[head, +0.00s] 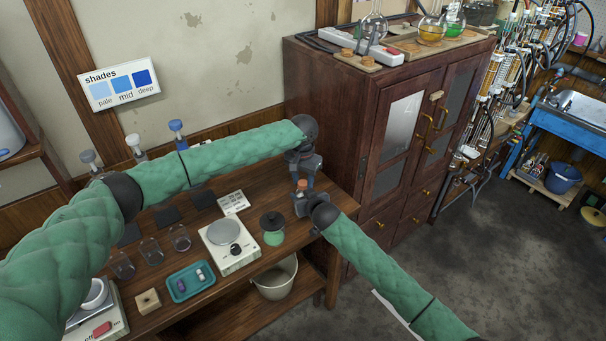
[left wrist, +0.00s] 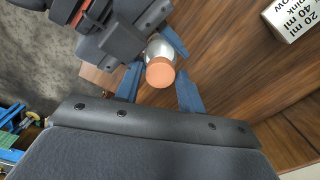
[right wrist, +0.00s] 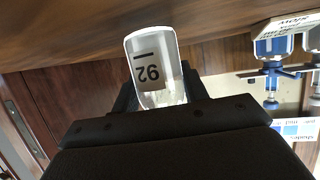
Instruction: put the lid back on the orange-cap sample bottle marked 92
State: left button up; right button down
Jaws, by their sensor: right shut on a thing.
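The sample bottle (right wrist: 150,62) is clear, with a white label reading 92, seen upside down in the right wrist view. My right gripper (head: 303,203) is shut on it and holds it beside the cabinet, over the table's right end. The orange cap (left wrist: 160,72) shows at the bottle's top in the left wrist view, and in the head view (head: 302,183) just above the right gripper. I cannot tell how firmly it is seated. My left gripper (left wrist: 160,88) is open, one finger on each side of the cap with small gaps. The bottle's neck is hidden.
A dark wooden cabinet (head: 345,130) stands close behind and right of both grippers. A bucket (head: 275,284) is below.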

pick_arm(q)
jog(key=shift+c, duration=0.5)
jog(key=c, duration=0.7)
jog(key=shift+m, duration=0.9)
jog(key=o, duration=1.1)
jog(key=shift+o, duration=0.2)
jog(key=shift+s+d, duration=0.1)
notch_tip(320, 180, up, 12)
